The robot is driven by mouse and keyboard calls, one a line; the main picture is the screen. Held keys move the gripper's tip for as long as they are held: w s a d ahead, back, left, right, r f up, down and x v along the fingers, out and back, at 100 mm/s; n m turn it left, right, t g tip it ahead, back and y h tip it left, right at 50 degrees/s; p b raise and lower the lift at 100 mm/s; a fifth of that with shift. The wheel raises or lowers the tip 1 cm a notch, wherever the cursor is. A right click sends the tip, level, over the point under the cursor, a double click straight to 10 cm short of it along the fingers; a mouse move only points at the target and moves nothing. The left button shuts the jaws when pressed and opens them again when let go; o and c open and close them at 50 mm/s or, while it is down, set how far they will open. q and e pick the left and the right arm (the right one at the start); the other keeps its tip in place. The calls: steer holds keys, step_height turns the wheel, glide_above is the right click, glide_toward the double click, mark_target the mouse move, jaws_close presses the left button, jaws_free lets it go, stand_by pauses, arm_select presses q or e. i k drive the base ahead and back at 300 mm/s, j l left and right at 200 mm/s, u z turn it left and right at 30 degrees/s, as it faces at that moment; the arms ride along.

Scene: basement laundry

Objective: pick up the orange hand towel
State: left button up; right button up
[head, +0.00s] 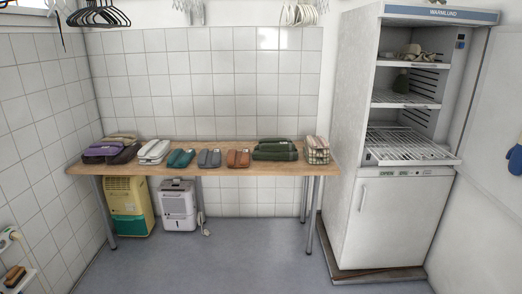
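The orange hand towel (239,158) lies folded on the wooden table (210,172) against the tiled wall, right of the table's middle and near its front edge. A grey-blue folded towel (209,159) lies just left of it. A stack of dark green folded cloths (275,151) stands just right of it. Nothing lies on the orange towel. Neither of my grippers is in view.
Teal (181,159), cream (154,152) and purple (101,150) cloths lie further left. A checked bundle (316,150) is at the right end. A tall white cabinet (388,220) stands right of the table. The floor (215,268) in front is clear.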

mark_target(239, 156)
steer(key=i, duration=1.7)
